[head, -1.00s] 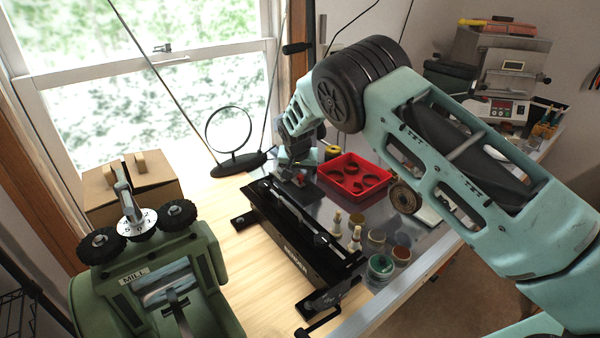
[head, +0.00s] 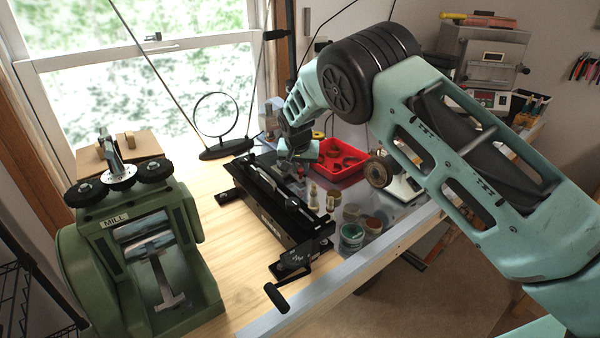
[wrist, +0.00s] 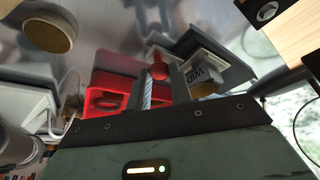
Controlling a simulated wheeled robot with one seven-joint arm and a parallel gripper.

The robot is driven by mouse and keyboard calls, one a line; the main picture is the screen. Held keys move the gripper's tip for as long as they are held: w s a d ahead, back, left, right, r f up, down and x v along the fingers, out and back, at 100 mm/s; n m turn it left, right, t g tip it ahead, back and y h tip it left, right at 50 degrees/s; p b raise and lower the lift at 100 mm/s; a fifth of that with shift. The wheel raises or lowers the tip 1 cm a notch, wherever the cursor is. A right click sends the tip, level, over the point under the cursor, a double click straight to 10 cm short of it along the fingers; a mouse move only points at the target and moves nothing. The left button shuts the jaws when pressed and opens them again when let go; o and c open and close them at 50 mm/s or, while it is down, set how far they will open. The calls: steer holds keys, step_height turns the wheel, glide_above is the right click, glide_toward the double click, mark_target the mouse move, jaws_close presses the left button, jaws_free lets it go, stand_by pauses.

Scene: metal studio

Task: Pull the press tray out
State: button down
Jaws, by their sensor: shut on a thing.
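In the wrist view my gripper (wrist: 162,85) is shut on a red knob (wrist: 159,70), which shows between the two fingers. Just beyond the knob is a dark flat tray-like piece (wrist: 222,55), which I take as the press tray. A grey block with a white label (wrist: 199,72) sits beside the right finger. In the head view my gripper (head: 297,165) is low over the metal bench top, behind the long black bender. Its fingertips and the knob are too small and partly covered to make out there.
A red open box (head: 340,172) stands right of my gripper. The black bender (head: 272,205) lies in front, with small bottles (head: 333,199) and jars (head: 352,235) close by. A ring stand (head: 225,152) is left. The green mill (head: 140,240) is at front left.

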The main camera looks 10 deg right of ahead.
steer(key=shift+s+d, duration=0.1)
steer(key=shift+s, duration=0.15)
steer(key=c, duration=1.3)
jaws_free()
steer(key=shift+r, duration=0.1)
steer(key=shift+s+r, duration=0.1)
steer(key=shift+r, duration=0.15)
steer(key=b+v, duration=0.3)
steer(key=v, duration=1.3)
steer(key=shift+s+r+b, duration=0.3)
steer(key=shift+b, duration=0.05)
